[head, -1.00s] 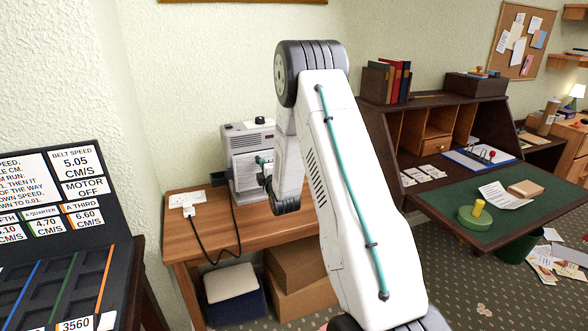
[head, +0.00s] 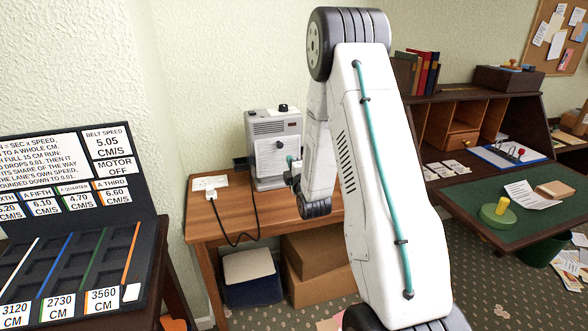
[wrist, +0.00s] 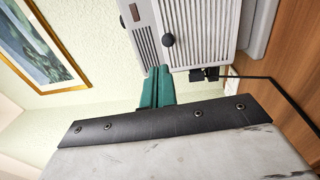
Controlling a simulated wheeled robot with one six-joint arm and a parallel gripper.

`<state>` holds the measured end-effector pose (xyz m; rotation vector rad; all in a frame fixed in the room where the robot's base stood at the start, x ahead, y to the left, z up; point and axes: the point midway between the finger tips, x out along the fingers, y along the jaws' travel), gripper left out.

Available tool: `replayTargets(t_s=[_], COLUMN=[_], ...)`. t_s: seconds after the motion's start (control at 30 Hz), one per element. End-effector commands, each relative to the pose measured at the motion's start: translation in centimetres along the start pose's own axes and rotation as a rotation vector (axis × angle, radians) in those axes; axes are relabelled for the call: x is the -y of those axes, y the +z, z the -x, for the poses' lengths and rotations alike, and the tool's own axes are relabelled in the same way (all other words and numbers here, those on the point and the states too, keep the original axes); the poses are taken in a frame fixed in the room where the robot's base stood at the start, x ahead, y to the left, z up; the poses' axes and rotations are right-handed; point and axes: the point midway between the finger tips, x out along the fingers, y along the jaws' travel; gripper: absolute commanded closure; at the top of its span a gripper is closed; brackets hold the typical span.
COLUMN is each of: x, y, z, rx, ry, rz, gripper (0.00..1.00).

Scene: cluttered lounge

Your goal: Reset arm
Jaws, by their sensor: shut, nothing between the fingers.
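My arm stands large in the middle of the head view, bent at the top and hanging down. My gripper (head: 292,161) is small there, partly hidden by my arm, in front of the grey machine (head: 264,138) on the wooden side table. In the wrist view its green fingers (wrist: 157,88) are together with nothing between them. The grey machine also shows in the wrist view (wrist: 205,35), with its vents and black knob just beyond the fingertips. I cannot tell whether the fingertips touch it.
A dark board with speed labels (head: 62,160) stands at the left. The wooden table (head: 208,231) carries a white socket block (head: 209,183) and a black cable; boxes (head: 310,267) sit below. A desk with a green top (head: 532,225) is at the right. A framed picture (wrist: 42,45) hangs on the wall.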

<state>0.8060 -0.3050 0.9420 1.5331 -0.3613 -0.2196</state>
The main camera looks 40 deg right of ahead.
Motion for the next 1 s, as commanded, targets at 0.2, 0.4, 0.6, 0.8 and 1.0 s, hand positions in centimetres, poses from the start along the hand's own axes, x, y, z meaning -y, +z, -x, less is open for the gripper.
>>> replayTargets(t_s=[0.2,0.4,0.6,0.8,1.0], x=[-0.3,-0.3,0.0,6.8,9.8], y=[-0.1,-0.2,-0.3,-0.1,-0.7], z=[3.1,3.8,3.8,5.4,9.7], rx=[-0.001,-0.003,-0.004,0.061,0.245], ry=[-0.001,0.001,-0.016,-0.35,-0.739], rz=[0.0,0.0,-0.041,-0.281,-0.558], gripper=[1.0,1.0,1.0,1.0,1.0])
